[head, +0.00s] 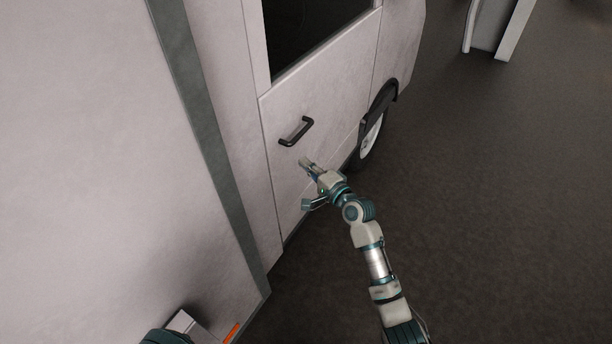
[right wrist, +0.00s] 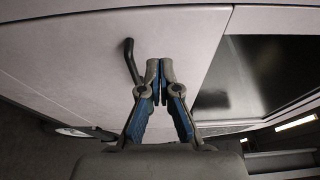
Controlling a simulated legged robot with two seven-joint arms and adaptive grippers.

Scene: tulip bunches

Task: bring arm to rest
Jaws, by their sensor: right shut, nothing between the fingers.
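My right gripper (head: 306,163) is stretched out in front of a pale vehicle door (head: 340,80). Its fingers are shut with nothing between them, and they also show in the right wrist view (right wrist: 160,68). A black door handle (head: 296,131) sits on the door just above the fingertips in the head view. Whether the fingertips touch the door I cannot tell. My left gripper is not in view.
A dark window (head: 305,30) is above the handle. A wheel (head: 371,135) under a black arch is to the right. A large pale wall with a grey edge strip (head: 200,110) fills the left. The dark floor (head: 500,220) at right is clear. A pale post (head: 512,30) stands far back.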

